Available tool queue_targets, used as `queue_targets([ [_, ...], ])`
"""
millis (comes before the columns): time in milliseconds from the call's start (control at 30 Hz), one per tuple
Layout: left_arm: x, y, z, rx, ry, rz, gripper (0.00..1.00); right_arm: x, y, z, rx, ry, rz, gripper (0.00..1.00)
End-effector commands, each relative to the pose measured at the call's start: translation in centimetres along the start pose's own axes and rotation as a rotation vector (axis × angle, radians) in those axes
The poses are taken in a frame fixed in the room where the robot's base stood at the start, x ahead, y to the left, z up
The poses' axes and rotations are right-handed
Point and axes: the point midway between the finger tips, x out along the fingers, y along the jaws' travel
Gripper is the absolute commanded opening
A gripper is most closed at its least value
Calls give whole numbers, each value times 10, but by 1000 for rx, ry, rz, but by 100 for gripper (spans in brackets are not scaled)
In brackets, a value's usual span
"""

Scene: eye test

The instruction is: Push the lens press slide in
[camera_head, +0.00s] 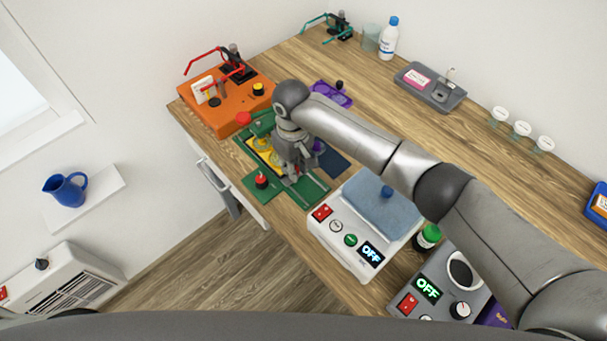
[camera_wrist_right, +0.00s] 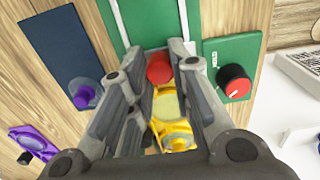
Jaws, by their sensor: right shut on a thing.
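The lens press has a green base (camera_head: 312,192) with rails near the table's left edge. Its yellow slide (camera_head: 264,152) lies on the base and also shows in the right wrist view (camera_wrist_right: 168,106), with round seats. My right gripper (camera_head: 291,172) reaches down over the base and hides part of the slide. In the right wrist view its fingers stand on both sides of a red knob (camera_wrist_right: 159,68) at the slide's end and are shut on it. Another red knob (camera_head: 243,118) sits at the press's far end. My left gripper is not in view.
A green plate with a red-topped knob (camera_head: 261,180) lies beside the base. A dark blue plate (camera_head: 334,164) is on the other side. An orange box (camera_head: 229,108) stands behind. A white device with a blue-grey top (camera_head: 384,205) is at the right, below my arm.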

Motion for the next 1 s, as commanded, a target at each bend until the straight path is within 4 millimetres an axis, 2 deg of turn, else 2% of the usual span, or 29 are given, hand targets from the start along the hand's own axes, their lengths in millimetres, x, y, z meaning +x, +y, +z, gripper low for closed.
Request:
queue_targets([
  [167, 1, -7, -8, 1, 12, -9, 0, -2, 0, -6, -1, 7, 1, 0],
  [367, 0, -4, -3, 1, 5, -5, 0, -3, 0, -7, -2, 11, 1, 0],
  [400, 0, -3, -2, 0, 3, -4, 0, -3, 0, -7, -2, 11, 1, 21],
  [600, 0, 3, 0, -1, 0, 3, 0, -2, 0, -6, -1, 7, 1, 43],
  [867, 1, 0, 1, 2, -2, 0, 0, -1, 0, -4, -1, 2, 0, 43],
  [1000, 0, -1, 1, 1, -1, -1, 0, -10, 0, -4, -1, 2, 0, 43],
])
